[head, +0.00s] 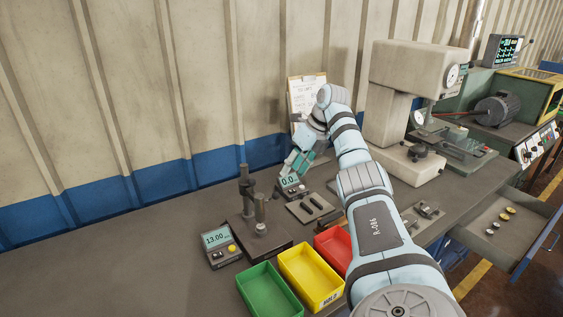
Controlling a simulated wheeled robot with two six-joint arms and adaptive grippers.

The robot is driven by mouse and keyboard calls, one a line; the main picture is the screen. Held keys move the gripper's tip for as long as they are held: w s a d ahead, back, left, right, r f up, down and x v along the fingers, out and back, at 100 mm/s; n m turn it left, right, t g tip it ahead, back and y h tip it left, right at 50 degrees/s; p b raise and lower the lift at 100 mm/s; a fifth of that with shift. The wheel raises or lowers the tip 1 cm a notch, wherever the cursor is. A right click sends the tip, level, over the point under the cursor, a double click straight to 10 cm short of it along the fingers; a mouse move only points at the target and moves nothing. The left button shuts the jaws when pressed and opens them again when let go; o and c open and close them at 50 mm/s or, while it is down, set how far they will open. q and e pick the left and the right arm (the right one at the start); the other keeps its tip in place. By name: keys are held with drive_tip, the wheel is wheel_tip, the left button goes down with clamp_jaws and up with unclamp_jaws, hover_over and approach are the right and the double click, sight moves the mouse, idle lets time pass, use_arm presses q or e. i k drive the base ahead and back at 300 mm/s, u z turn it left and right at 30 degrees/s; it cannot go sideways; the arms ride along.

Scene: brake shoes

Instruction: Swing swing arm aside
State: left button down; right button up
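A dark gauge stand (246,190) with an upright post and a shorter metal cylinder stands on a dark base on the bench. I cannot tell for sure which part is the swing arm; a short dark piece joins the post partway up. My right arm reaches in from the lower right. Its gripper (292,168) points down and left, behind and right of the stand, just above a small display reading 0.0 (289,182). It looks apart from the stand. Its fingers are small and partly overlapped, so their opening is unclear. My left gripper is out of view.
A display reading 13.00 (216,238) sits left of the stand. Green (262,309), yellow (322,303) and red (335,238) bins line the front. A slotted plate (312,208) lies right of the stand. A large press (399,65) stands at right. The bench's left side is clear.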

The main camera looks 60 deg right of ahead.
sight(247, 189)
drive_tip(key=z, duration=1.6)
